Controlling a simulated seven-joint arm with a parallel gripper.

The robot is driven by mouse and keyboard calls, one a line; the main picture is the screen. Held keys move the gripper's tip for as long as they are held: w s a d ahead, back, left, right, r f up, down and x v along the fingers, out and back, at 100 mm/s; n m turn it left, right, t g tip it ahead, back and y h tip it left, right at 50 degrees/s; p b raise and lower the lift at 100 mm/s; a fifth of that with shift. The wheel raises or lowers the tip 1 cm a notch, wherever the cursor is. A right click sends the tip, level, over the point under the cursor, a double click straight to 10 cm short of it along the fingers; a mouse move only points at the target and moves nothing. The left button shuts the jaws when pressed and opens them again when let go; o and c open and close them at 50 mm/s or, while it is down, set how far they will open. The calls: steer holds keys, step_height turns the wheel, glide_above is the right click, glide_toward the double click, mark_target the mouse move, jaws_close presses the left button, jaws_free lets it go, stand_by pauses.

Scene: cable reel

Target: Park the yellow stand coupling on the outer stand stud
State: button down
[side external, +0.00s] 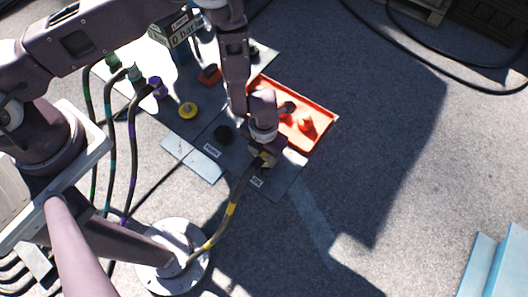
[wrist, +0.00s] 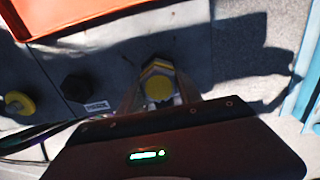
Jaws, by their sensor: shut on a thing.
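The yellow stand coupling (wrist: 158,86) shows its round yellow face between the two fingers of my gripper (wrist: 160,92) in the wrist view. In the side view my gripper (side external: 265,154) is low over the outer end of the grey plate, beside a small white label (side external: 257,181). A black cable with yellow bands (side external: 232,208) runs from the coupling down to a round pale base. The outer stud is hidden under the coupling and gripper, so I cannot tell whether the coupling sits on it. The inner dark stud (side external: 223,133) stands bare; it also shows in the wrist view (wrist: 76,88).
An orange-red tray (side external: 327,133) with red parts lies just behind my gripper. A yellow round fitting (side external: 188,110) sits on the panel to the left. Several dark hoses with green and purple couplings (side external: 136,74) hang further left. Open floor lies to the right.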

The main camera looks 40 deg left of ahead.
steer(key=c, duration=0.7)
jaws_free()
step_height(320, 180, up, 7)
